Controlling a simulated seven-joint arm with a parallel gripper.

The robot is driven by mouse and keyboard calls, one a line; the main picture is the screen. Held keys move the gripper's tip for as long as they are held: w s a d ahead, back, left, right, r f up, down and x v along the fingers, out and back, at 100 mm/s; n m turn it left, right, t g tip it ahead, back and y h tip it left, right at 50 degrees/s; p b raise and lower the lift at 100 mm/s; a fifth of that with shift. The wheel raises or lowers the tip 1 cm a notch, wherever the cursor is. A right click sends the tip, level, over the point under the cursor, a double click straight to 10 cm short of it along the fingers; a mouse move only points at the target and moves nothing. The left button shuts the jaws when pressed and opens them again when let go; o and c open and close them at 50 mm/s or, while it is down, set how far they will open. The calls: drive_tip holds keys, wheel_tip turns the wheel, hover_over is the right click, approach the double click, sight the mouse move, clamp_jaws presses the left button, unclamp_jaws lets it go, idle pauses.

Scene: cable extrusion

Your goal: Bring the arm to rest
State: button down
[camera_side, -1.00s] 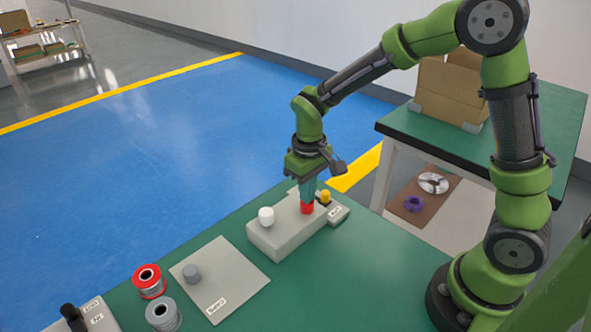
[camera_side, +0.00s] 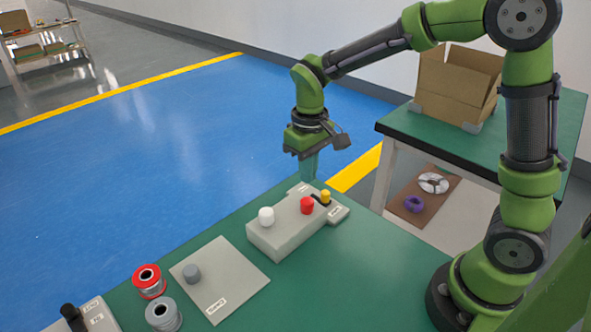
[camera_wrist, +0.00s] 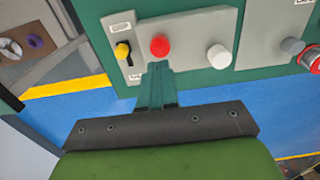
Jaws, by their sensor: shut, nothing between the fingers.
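My gripper (camera_side: 308,171) hangs pointing down above the far edge of the grey control box, apart from it. Its teal fingers are shut with nothing between them; the closed fingers also show in the wrist view (camera_wrist: 157,82). The control box (camera_side: 285,236) carries a white knob (camera_side: 266,216) and a red button (camera_side: 307,205). A small panel with a yellow-tipped lever (camera_side: 325,196) adjoins its right end. The wrist view shows the red button (camera_wrist: 159,45) just beyond the fingertips, the yellow tip (camera_wrist: 122,50) left and the white knob (camera_wrist: 218,57) right.
A grey plate (camera_side: 225,286) with a grey knob, a red spool (camera_side: 149,281) and a grey spool (camera_side: 163,314) are on the green table (camera_side: 340,285). A black-handled box (camera_side: 95,318) is at lower left. A cardboard box (camera_side: 455,90) stands on the table behind.

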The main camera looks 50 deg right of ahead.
drive_tip(key=shift+r, duration=0.7)
drive_tip(key=shift+f, duration=0.15)
drive_tip(key=s+d+r+m+t+y, duration=0.2)
drive_tip(key=s+r+m+t, duration=0.2)
drive_tip(key=s, duration=1)
drive_tip(key=shift+r+t, duration=1.6)
drive_tip(key=shift+r, duration=1.25)
